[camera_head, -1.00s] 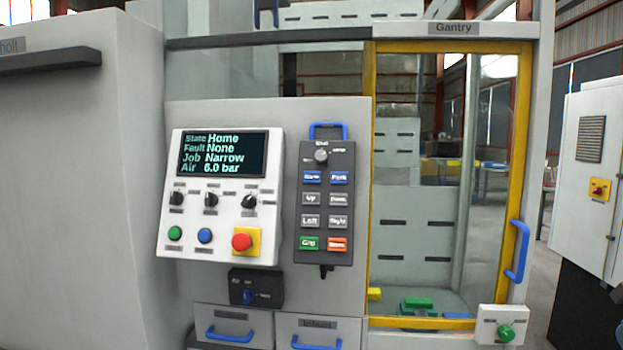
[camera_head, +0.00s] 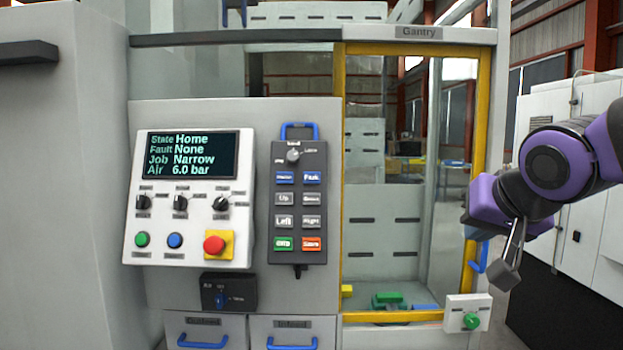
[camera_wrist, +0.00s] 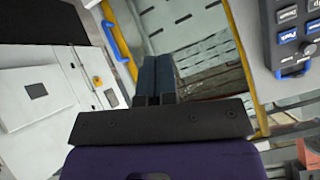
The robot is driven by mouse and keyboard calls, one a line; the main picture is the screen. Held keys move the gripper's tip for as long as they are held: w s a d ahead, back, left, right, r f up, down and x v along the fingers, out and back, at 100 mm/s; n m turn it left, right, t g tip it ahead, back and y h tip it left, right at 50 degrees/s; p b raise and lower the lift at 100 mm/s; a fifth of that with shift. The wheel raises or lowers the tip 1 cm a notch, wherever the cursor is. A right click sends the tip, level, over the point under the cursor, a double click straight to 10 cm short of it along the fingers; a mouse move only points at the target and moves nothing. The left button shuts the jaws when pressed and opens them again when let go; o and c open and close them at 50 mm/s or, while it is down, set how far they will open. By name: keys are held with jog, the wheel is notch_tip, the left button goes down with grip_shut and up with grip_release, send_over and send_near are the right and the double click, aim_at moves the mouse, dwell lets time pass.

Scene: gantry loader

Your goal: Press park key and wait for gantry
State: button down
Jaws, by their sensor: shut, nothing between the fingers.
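The pendant (camera_head: 298,226) hangs on the grey panel in the head view, with its blue Park key (camera_head: 312,178) at upper right. No finger touches it. The display (camera_head: 193,154) reads State Home, Fault None, Job Narrow, Air 6.0 bar. The gantry door (camera_head: 348,180) has a yellow frame and looks closed. My gripper (camera_head: 506,275) is at the right, in front of the door's right side and well away from the pendant. In the wrist view my fingers (camera_wrist: 155,80) are together and empty, and part of the pendant (camera_wrist: 288,45) shows upper right, tilted.
A control panel with a red stop button (camera_head: 214,244) stands left of the pendant. A blue door handle (camera_head: 480,258) and a green-button box (camera_head: 468,314) are near my gripper. A white cabinet (camera_head: 540,120) stands behind my arm. Drawers are below the panel.

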aim_at(312, 178)
jog(key=w+a+r+m+t+y, duration=0.1)
jog(key=w+a+r+y, duration=0.1)
jog(key=a, duration=0.6)
jog(key=w+a+r+m+t+y, duration=0.1)
jog(key=w+a+r+y, duration=0.1)
jog(key=w+a+y, duration=0.3)
jog(key=w+a+r+t+y, duration=0.1)
jog(key=w+a+r+y, duration=0.2)
jog(key=w+a, duration=0.4)
jog(key=a+y, duration=0.1)
jog(key=a, duration=0.3)
jog(key=shift+a+m, duration=0.2)
jog(key=shift+m, duration=0.2)
jog(key=shift+r, duration=0.1)
jog(key=w+f, duration=0.3)
jog(key=w, duration=0.5)
jog(key=shift+d, duration=0.15)
jog(key=shift+w, duration=0.2)
jog(key=shift+w+f, duration=0.15)
jog(key=shift+w, duration=0.15)
